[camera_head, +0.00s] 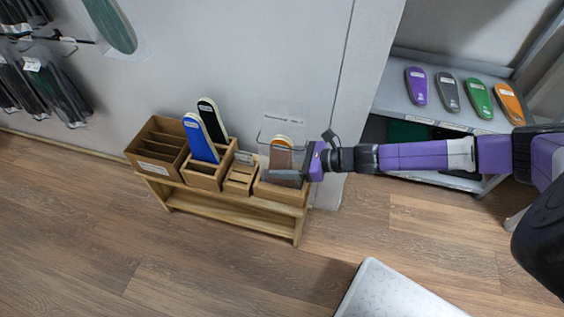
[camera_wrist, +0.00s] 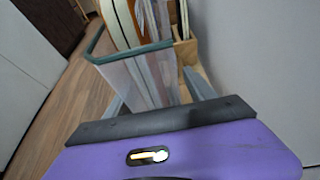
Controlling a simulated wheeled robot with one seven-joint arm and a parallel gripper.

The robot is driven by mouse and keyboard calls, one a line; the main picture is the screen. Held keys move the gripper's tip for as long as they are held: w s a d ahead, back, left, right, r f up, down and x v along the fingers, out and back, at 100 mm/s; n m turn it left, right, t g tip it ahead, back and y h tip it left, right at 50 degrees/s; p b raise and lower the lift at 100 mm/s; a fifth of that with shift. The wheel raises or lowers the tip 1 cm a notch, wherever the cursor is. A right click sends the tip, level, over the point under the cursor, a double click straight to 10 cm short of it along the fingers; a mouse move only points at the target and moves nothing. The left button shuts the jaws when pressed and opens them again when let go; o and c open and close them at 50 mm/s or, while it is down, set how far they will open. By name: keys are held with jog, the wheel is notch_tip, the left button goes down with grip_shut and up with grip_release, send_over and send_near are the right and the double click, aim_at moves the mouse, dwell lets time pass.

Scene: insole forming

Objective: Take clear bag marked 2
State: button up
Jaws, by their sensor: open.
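A clear bag (camera_head: 281,160) stands in the rightmost wooden box on the low bench, in front of or around an orange-topped insole. In the wrist view, the clear bag (camera_wrist: 140,80) shows as a see-through sleeve with a dark greenish top edge. I cannot read a number on it. My gripper (camera_head: 288,176) reaches in from the right at the front of that box. In the wrist view, my gripper (camera_wrist: 155,92) is open, with one finger on each side of the bag. The lower part of the bag is hidden behind the gripper body.
The wooden bench (camera_head: 222,213) stands against a grey wall and also carries boxes with blue (camera_head: 199,140) and black (camera_head: 211,120) insoles. A shelf (camera_head: 445,118) at right holds purple, grey, green and orange insoles. A pale panel (camera_head: 395,292) lies at the bottom. Open floor lies before the bench.

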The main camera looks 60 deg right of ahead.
grip_shut()
